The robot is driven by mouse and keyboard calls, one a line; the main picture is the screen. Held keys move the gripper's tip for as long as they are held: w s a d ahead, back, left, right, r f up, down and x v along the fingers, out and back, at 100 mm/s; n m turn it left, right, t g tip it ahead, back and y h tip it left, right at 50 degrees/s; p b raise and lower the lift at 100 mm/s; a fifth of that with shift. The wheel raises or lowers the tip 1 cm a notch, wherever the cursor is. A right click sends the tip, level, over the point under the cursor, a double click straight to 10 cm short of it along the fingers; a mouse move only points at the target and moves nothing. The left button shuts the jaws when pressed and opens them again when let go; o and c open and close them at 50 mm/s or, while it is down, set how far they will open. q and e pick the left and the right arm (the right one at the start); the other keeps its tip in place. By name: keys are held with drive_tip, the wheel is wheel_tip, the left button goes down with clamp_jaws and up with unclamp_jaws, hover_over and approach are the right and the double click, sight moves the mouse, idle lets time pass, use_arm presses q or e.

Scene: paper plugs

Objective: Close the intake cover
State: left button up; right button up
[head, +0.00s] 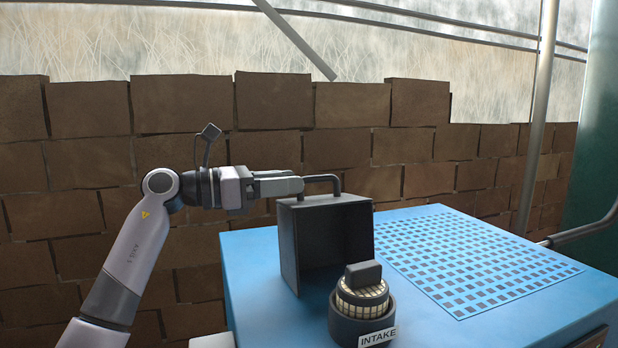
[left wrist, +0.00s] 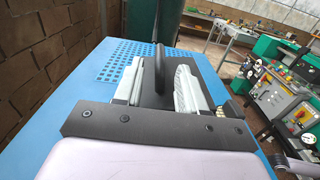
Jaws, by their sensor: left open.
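The intake cover (head: 336,242) is a dark, box-shaped hood with a bent bar handle (head: 326,180) on top. It stands raised on the blue cabinet, its hollow side facing the round intake (head: 362,303), which is uncovered and carries a label reading INTAKE. My left gripper (head: 292,186) reaches in from the left at the height of the handle. In the left wrist view the cover's handle (left wrist: 159,68) stands between the two open fingers (left wrist: 160,88), with gaps visible on both sides. Whether a finger touches the handle cannot be told. My right gripper is not in view.
The blue cabinet top (head: 440,311) has a perforated area (head: 480,258) behind and right of the intake. A brick wall (head: 200,240) stands close behind. A metal pipe (head: 590,230) crosses at the right. The left wrist view shows a control panel (left wrist: 272,90) beyond the cabinet.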

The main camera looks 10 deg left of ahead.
sight(306, 179)
use_arm(q)
drive_tip(key=x, duration=0.3)
drive_tip(key=shift+w+d+r, duration=0.1)
drive_tip(key=shift+d, duration=0.2)
drive_tip(key=shift+w+d+p, duration=0.25)
drive_tip(key=shift+d+p, duration=0.05)
drive_tip(key=shift+c, duration=0.3)
clamp_jaws()
